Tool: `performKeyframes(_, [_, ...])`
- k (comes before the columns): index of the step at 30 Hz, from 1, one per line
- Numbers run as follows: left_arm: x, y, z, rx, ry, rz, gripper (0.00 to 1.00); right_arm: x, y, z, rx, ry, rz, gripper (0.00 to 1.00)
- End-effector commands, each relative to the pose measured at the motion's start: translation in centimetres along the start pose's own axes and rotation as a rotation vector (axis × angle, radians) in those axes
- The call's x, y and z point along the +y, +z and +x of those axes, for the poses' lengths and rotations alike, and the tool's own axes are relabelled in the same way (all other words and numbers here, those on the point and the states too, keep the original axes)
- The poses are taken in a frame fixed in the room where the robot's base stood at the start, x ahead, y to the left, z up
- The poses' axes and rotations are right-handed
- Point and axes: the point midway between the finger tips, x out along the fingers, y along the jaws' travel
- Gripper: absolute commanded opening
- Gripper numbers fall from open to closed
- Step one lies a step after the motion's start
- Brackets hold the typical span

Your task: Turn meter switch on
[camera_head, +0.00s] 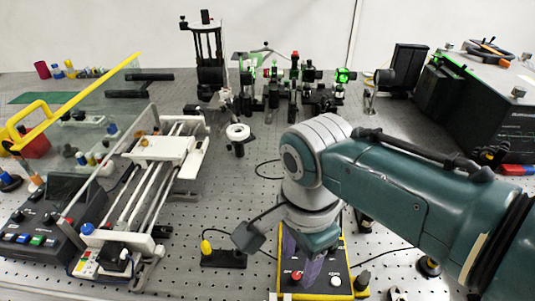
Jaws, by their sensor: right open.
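The meter looks to be the yellow-edged box (346,262) at the bottom centre, with a red knob, a white knob and a dark knob on its dark face. My right arm comes in from the right and bends down over it. My right gripper (306,262) points down over the upper part of the box and is open. The arm's wrist hides much of the box's face, and I cannot tell whether a fingertip touches a switch. The switch's position is not clear. My left gripper is not in view.
A small black block with a yellow plug (222,256) stands left of the box, with cables nearby. A rail stage (160,150) and a control box with coloured buttons (40,235) fill the left. Optics mounts (295,85) stand behind. A large black instrument (480,105) is at the right.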

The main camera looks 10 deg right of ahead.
Motion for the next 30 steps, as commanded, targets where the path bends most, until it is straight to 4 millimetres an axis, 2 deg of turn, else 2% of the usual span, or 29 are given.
performKeyframes(1, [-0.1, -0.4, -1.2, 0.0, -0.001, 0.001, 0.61, 0.0, 0.0, -1.7, -0.001, -0.002, 0.001, 0.53])
performKeyframes(3, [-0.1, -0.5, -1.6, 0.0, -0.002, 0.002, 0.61, 0.0, 0.0, -3.0, -0.001, -0.003, 0.0, 0.53])
performKeyframes(10, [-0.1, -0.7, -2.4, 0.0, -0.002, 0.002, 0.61, 0.0, 0.0, -5.8, 0.0, -0.002, 0.001, 0.53])
performKeyframes(26, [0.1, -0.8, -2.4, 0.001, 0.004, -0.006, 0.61, 0.1, 0.0, -6.2, 0.0, 0.0, -0.001, 0.53])
performKeyframes(30, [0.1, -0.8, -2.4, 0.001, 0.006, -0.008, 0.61, 1.1, 0.2, -5.8, -0.013, -0.017, -0.085, 0.53])
